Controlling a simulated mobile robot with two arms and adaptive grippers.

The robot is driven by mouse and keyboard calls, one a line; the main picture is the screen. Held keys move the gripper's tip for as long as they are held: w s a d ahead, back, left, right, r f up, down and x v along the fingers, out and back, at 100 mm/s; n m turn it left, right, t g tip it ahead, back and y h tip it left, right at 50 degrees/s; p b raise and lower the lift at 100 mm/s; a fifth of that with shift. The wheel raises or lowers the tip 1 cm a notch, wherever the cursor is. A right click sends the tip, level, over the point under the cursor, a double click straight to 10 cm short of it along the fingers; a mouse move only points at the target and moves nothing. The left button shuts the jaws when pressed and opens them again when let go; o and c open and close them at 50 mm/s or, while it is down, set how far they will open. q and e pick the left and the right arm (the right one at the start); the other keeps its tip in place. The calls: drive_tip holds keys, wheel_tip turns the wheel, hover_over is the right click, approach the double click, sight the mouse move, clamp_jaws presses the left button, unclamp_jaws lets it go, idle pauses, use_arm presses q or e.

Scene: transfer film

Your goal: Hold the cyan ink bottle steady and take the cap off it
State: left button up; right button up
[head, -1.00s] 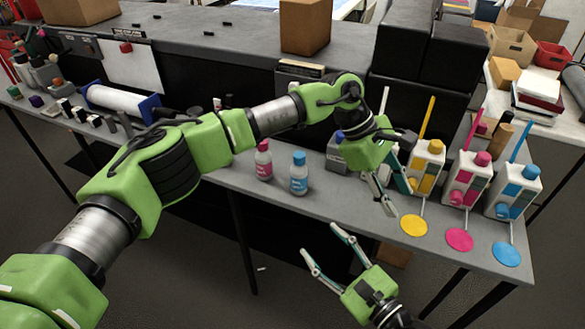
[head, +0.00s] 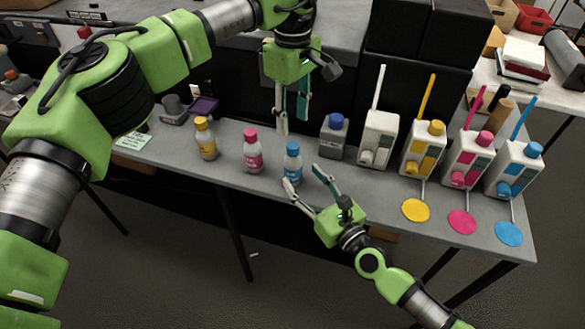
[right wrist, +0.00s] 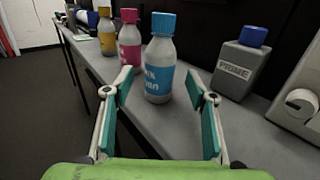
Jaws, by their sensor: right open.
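The cyan ink bottle (head: 292,166) stands upright on the grey counter with its blue cap (head: 292,147) on. It also shows in the right wrist view (right wrist: 159,75), just beyond my right fingertips and roughly centred between them. My right gripper (head: 302,175) is open and empty, low in front of the bottle, with its fingers pointing at it. My left gripper (head: 291,122) points down above the cap; its fingers are apart, with nothing seen between them. Whether any finger touches the bottle is unclear.
A magenta bottle (head: 252,151) and a yellow bottle (head: 206,139) stand to the left. A grey PRIME container (head: 334,139) stands close on the right. Beyond it are several white jugs and coloured discs. The counter's front edge (head: 225,181) is close to the bottles.

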sight(293, 145)
drive_tip(key=x, duration=0.5)
drive_tip(key=shift+w+a, duration=0.15)
drive_tip(key=shift+w, duration=0.2)
drive_tip(key=shift+c, duration=0.4)
clamp_jaws()
use_arm(q)
drive_tip(key=m, duration=1.3)
drive_tip(key=shift+f+m, duration=0.3)
drive_tip(key=shift+f, duration=0.2)
wheel_tip(293, 145, down, 7)
